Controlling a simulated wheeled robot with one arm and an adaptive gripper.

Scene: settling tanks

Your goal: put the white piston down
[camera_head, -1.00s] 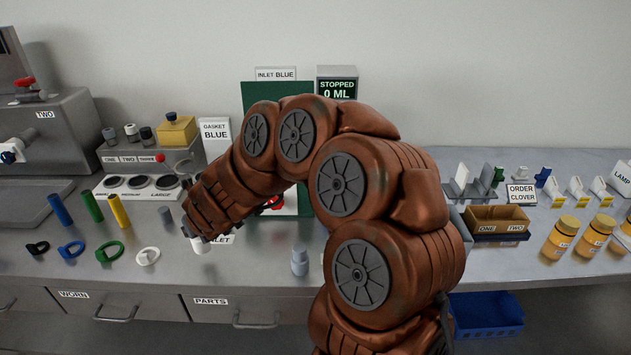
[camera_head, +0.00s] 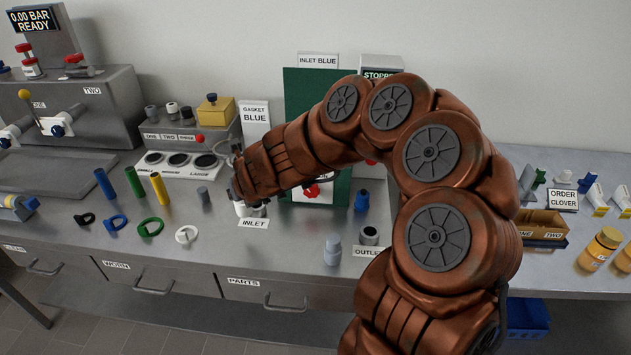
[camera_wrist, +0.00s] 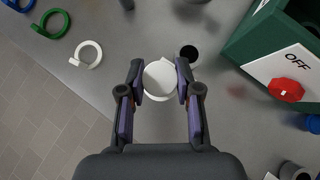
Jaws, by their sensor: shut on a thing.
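The white piston (camera_wrist: 159,77) is between the two fingers of my gripper (camera_wrist: 159,80) in the wrist view, which are shut on its sides. Its round white top faces the camera. In the head view the gripper (camera_head: 243,203) is at the bench, just behind the INLET label (camera_head: 254,223); a little of the white piston (camera_head: 240,209) shows below it. Whether the piston touches the bench is hard to tell. A dark round top or opening (camera_wrist: 189,53) lies close to the right of the piston in the wrist view.
Blue, green and yellow cylinders (camera_head: 159,188) and a short grey one (camera_head: 203,195) stand left of the gripper. Several rings, including a white one (camera_head: 187,234), lie in front of them. A green panel (camera_head: 309,110) stands behind to the right. A grey bottle-like piece (camera_head: 333,250) stands farther right.

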